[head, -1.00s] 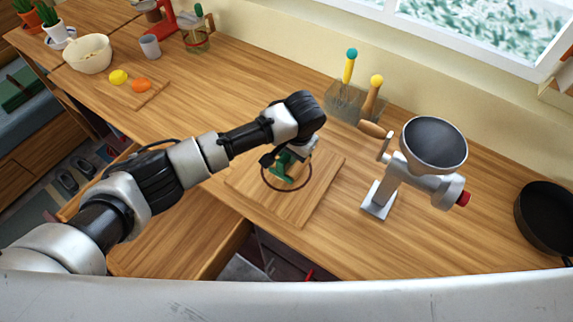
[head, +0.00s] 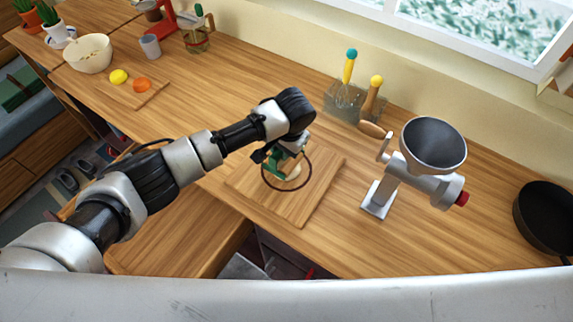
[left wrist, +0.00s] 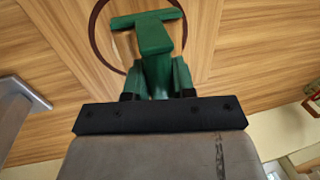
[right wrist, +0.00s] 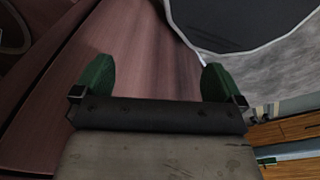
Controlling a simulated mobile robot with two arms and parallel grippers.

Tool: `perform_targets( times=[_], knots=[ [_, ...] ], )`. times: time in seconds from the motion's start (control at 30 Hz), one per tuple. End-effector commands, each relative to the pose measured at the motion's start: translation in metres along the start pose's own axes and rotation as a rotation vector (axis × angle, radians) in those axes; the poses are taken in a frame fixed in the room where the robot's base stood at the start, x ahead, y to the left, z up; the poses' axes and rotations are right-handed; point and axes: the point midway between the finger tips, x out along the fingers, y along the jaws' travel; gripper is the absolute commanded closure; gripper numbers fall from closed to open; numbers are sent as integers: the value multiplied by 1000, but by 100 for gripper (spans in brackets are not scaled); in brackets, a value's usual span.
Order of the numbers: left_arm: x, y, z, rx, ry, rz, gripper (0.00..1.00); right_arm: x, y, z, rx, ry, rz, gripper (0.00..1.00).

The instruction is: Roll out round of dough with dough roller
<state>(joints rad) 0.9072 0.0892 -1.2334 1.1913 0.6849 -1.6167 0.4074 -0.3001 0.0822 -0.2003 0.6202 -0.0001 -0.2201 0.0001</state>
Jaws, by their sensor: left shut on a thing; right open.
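A green T-shaped tool, the dough roller (left wrist: 154,36), shows in the left wrist view between the fingers of my left gripper (left wrist: 157,88). The gripper is shut on it, with its crossbar at the far end. In the head view the left gripper (head: 277,157) is over a wooden board (head: 312,205), at a dark ring (head: 311,172) on it. A pale patch (head: 294,173), apparently the dough, shows inside the ring, partly hidden by the gripper. Whether the roller touches it I cannot tell. My right gripper (right wrist: 157,80) is open and empty, seen only in the right wrist view.
A metal grinder (head: 405,180) with a dark funnel stands right of the board. Behind is a utensil holder (head: 355,105). A black pan (head: 545,222) is at far right. Another board (head: 135,95) with yellow and orange pieces lies far left. The counter between the boards is clear.

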Motion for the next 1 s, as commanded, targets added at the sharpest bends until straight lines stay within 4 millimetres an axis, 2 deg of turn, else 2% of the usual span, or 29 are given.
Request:
perform_targets(
  times=[0.4, 0.77, 1.0],
  knots=[
    [-2, 24, 0, 1, -2, 1, 94, -7, 0, -1, 1, 0, 0, 0],
    [-1, 23, 1, 0, -3, 0, 94, -7, -3, -1, 2, 1, -3, 0],
    [1, 10, 1, -2, -4, -1, 94, -10, -4, -2, 3, 1, -5, 0]
  ],
)
